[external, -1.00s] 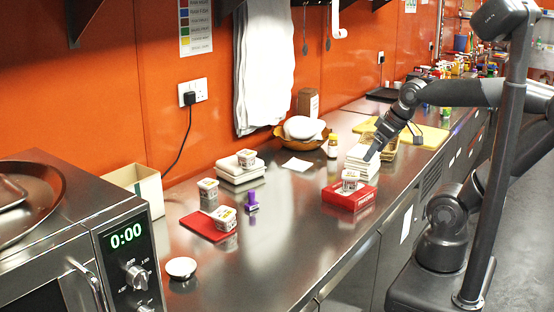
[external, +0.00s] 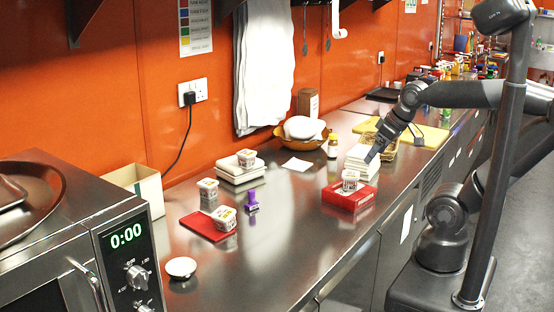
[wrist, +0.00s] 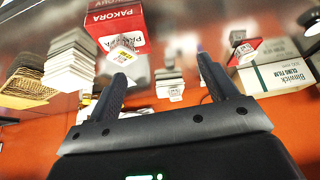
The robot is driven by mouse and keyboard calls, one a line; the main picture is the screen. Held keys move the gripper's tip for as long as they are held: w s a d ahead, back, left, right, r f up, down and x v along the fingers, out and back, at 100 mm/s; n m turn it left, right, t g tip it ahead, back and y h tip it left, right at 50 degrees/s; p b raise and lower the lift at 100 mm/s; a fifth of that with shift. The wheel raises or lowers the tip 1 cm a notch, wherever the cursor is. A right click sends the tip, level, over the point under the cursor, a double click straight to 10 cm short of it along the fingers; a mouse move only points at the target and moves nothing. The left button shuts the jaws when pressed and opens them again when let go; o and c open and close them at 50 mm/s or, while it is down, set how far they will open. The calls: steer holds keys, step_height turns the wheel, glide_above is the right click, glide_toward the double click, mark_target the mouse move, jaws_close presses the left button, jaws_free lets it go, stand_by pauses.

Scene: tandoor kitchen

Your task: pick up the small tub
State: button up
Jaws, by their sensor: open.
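Several small white tubs with printed labels are in view. One tub (external: 350,176) stands on a red box (external: 346,198); it also shows in the wrist view (wrist: 123,53). Another tub (external: 224,217) is on a red mat (external: 198,226), one tub (external: 208,189) stands behind that mat, and one (external: 246,157) sits on a stack of white containers. I cannot tell which one the task means. My gripper (external: 374,154) is above the counter, beside and behind the tub on the red box. In the wrist view my gripper (wrist: 160,75) is open, with nothing held between its fingers.
A stack of white cartons (external: 362,162) stands close to my gripper, right behind the red box. A small yellow-labelled bottle (external: 332,147), a purple item (external: 252,200) and a white dish (external: 181,268) are on the counter. The counter's front middle is clear.

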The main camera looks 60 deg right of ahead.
steer(key=shift+c, duration=0.4)
steer(key=w+r+g, duration=0.1)
steer(key=w+r, duration=0.7)
steer(key=w, duration=0.5)
steer(key=g, duration=0.5)
glide_above(249, 153)
step_height(249, 153, down, 11)
steer(key=shift+s+a+f, duration=0.1)
steer(key=shift+s+f, duration=0.05)
steer(key=shift+f, duration=0.05)
steer(key=shift+w+f, duration=0.25)
steer(key=shift+f, duration=0.35)
step_height(249, 153, down, 10)
steer(key=shift+f, duration=0.25)
